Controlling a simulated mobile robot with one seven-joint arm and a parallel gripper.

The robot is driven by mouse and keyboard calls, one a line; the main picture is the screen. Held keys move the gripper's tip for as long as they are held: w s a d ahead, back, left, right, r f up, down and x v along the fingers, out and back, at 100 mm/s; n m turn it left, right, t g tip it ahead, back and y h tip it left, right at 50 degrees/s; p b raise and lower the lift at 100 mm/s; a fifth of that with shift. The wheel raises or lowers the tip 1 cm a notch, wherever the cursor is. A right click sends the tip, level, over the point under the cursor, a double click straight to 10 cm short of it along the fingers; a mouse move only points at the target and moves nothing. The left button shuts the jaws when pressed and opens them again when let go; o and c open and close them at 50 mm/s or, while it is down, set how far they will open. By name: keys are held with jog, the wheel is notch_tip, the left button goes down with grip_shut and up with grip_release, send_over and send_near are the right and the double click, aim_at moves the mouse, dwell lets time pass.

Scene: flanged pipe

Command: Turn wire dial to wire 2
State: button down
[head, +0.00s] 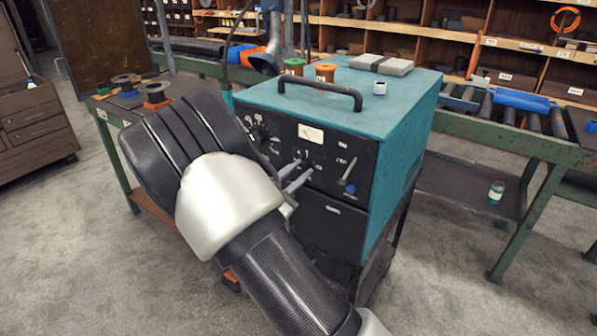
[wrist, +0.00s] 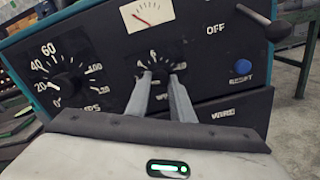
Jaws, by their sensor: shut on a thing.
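The wire dial (wrist: 160,71) is a small dark knob on the black front panel of a teal machine (head: 400,105). In the wrist view it sits below the meter, with a 4 and a 6 among the marks around it. My gripper (head: 305,166) reaches the panel from the front left. In the wrist view my gripper (wrist: 161,78) has one finger on each side of the knob, shut on it. The fingers hide the knob's sides and part of its label. I cannot tell which number the dial points to.
A larger amps dial (wrist: 62,86) is left of the fingers. A meter (wrist: 147,14) is above, and an OFF lever (wrist: 246,21) and blue reset button (wrist: 243,67) are to the right. A black handle (head: 320,88) arches over the machine's top. Green benches (head: 520,140) stand behind.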

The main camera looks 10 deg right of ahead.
jog(key=c, duration=1.5)
grip_release()
jog(key=shift+c, duration=0.2)
jog(key=shift+a, duration=0.1)
jog(key=p+v, duration=0.1)
jog(key=v, duration=1.6)
jog(key=shift+s, duration=0.2)
jog(key=shift+r, duration=0.1)
